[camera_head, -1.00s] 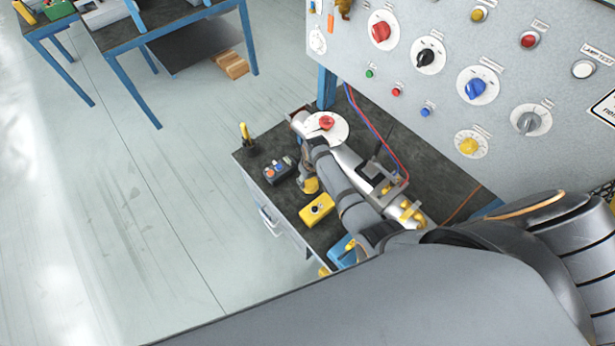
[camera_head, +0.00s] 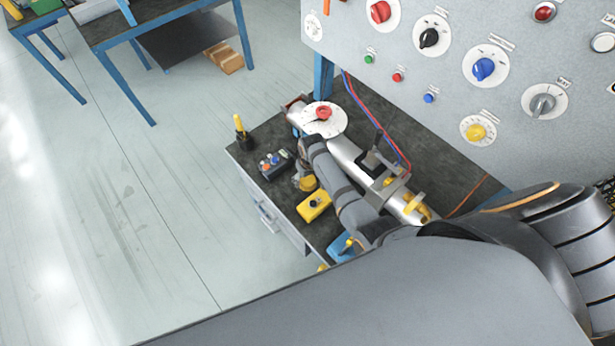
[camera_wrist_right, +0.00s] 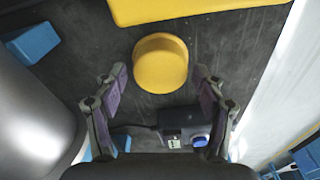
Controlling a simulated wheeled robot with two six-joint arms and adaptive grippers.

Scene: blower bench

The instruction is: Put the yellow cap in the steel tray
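The yellow cap (camera_wrist_right: 160,63) is a short round piece on the dark bench top in the right wrist view. In the head view a small yellow part (camera_head: 306,183) shows beside my right gripper, partly hidden by it. My right gripper (camera_wrist_right: 159,72) is open, with one finger on each side of the cap's near edge and gaps to both. The cap is not held. My left gripper is not in view. I cannot make out a steel tray in either view.
A yellow box (camera_head: 314,205) and a dark button box (camera_head: 275,163) lie near my right gripper. A silver cylinder (camera_head: 350,157) runs beside my arm, under a white dial. A grey control panel (camera_head: 400,90) stands behind. Open floor lies left of the bench.

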